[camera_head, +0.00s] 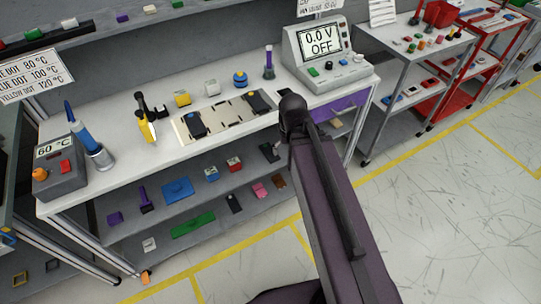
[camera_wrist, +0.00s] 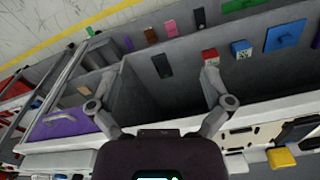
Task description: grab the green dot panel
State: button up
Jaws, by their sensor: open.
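A small dark panel (camera_head: 269,152) leans on the upper shelf under the workbench, right of a red block. In the wrist view the dark panel (camera_wrist: 162,66) shows a faint greenish mark; I cannot tell clearly that it is a green dot. It lies beyond the space between my fingertips, apart from them. A plain green plate (camera_head: 193,224) lies on the lower shelf; its edge shows at the top of the wrist view (camera_wrist: 240,6). My gripper (camera_wrist: 155,92) is open and empty near the bench's front edge. In the head view my arm hides the gripper's fingers.
The bench top (camera_head: 130,165) carries a beige board (camera_head: 222,118) and a voltmeter (camera_head: 327,55). A purple drawer (camera_head: 338,107) sits at its right. Red (camera_wrist: 210,55) and blue (camera_wrist: 242,48) blocks stand near the dark panel. The floor in front is clear.

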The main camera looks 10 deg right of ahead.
jog(key=w+d+f+n+t+b, duration=0.1)
jog(key=w+f+b, duration=0.4)
jog(key=f+b, duration=0.4)
jog(key=w+d+f+n+t+y+b, duration=0.1)
jog(key=w+f+b, duration=0.3)
jog(key=f+b, duration=0.6)
jog(key=w+d+f+n+t+b, duration=0.1)
jog(key=w+f+b, duration=0.4)
jog(key=f+b, duration=0.5)
jog(key=shift+w+d+t, duration=0.3)
jog(key=shift+d+t, duration=0.05)
jog(key=shift+t, duration=0.25)
jog(key=shift+w, duration=0.1)
send_over(269, 152)
jog(key=s, duration=0.2)
jog(key=shift+d, duration=0.45)
jog(key=shift+f+b, duration=0.15)
jog(key=shift+b, duration=0.2)
jog(key=shift+b+x, duration=2.2)
jog(key=shift+x, duration=0.2)
jog(key=shift+a, duration=0.1)
jog(key=c, duration=1)
